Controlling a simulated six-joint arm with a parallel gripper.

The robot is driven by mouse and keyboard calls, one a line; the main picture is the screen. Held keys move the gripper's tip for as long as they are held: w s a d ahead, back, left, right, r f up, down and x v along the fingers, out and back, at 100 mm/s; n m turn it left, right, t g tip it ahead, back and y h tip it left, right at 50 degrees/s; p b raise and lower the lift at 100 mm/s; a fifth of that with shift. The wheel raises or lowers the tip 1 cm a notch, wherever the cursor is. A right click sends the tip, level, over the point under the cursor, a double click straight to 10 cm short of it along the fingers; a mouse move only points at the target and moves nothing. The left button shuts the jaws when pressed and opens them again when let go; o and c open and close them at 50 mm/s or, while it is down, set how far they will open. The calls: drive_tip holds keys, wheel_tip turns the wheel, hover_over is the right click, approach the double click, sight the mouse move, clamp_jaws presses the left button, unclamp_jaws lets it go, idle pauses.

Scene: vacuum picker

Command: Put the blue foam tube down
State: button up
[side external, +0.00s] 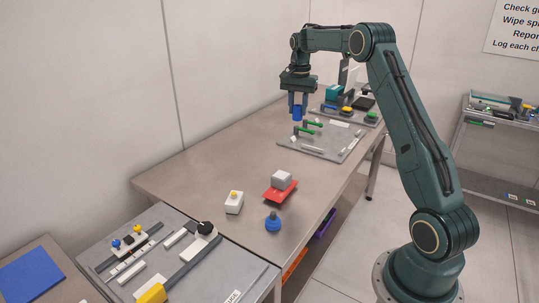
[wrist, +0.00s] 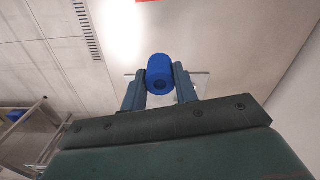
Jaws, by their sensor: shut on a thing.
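The blue foam tube (side external: 297,113) is a short blue cylinder held upright between the fingers of my gripper (side external: 298,105). In the side view the tube appears above the far part of the table (side external: 195,170), behind a grey plate (side external: 318,146) with green-handled parts. Its exact height above the surface is hard to tell.
A blue knob-like piece (side external: 273,222), a grey block on a red tray (side external: 273,195) and a white box with a yellow button (side external: 234,203) stand at the near end. Another fixture plate (side external: 330,108) lies at the far end. The table's middle left is clear.

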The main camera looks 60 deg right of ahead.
drive_tip(key=w+a, duration=0.5)
drive_tip(key=w, duration=0.6)
drive_tip(key=shift+w+a+n, duration=0.25)
drive_tip(key=shift+a+n, duration=0.05)
drive_tip(key=shift+a, duration=0.1)
drive_tip(key=shift+f, duration=0.25)
wheel_tip(320, 180, down, 16)
drive_tip(key=shift+r, duration=0.25)
drive_tip(key=shift+f, duration=0.1)
drive_tip(key=shift+f, duration=2)
drive_tip(key=shift+f, duration=0.1)
drive_tip(key=o, duration=0.9)
drive_tip(key=shift+o, duration=0.2)
